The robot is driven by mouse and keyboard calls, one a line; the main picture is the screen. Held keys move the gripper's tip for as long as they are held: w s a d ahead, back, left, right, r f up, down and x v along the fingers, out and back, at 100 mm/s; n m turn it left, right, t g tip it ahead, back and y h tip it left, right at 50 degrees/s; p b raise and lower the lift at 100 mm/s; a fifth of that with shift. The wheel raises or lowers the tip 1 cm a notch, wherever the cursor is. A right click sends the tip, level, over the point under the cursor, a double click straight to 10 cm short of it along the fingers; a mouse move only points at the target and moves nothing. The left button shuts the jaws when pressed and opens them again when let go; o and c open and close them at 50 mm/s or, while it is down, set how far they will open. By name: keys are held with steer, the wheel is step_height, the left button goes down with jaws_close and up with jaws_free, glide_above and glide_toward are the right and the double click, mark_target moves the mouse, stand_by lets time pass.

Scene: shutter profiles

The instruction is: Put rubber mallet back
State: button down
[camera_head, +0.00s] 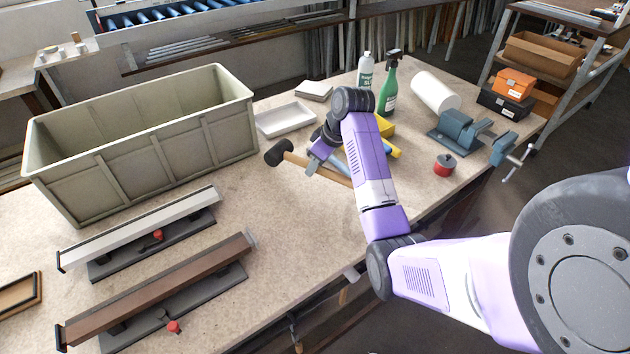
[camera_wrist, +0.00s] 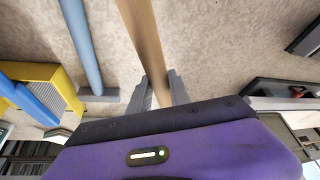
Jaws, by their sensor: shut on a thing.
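The rubber mallet (camera_head: 278,152) has a black head and a light wooden handle. My gripper (camera_head: 313,166) is shut on the wooden handle, with the head sticking out to the left. In the wrist view the handle (camera_wrist: 146,40) runs up from between the gripper fingers (camera_wrist: 160,90), and the head is out of sight. A yellow holder (camera_head: 385,127) with blue parts is behind my arm and partly hidden by it. It also shows in the wrist view (camera_wrist: 45,75), with a blue bar (camera_wrist: 82,45) beside the mallet handle. I cannot tell whether the handle touches the bench.
A large grey-green crate (camera_head: 150,150) stands at the left. Two shutter profiles, one white (camera_head: 140,228) and one brown (camera_head: 160,290), lie on front-left stands. A white tray (camera_head: 286,119), green spray bottle (camera_head: 389,85), paper roll (camera_head: 435,91), blue vise (camera_head: 465,130) and red-black pot (camera_head: 445,164) are around.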

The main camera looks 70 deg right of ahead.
mark_target(311, 188)
steer(key=shift+f, duration=2.95)
steer(key=shift+f, duration=0.1)
steer(key=c, duration=1.2)
jaws_free()
steer(key=v, duration=1.2)
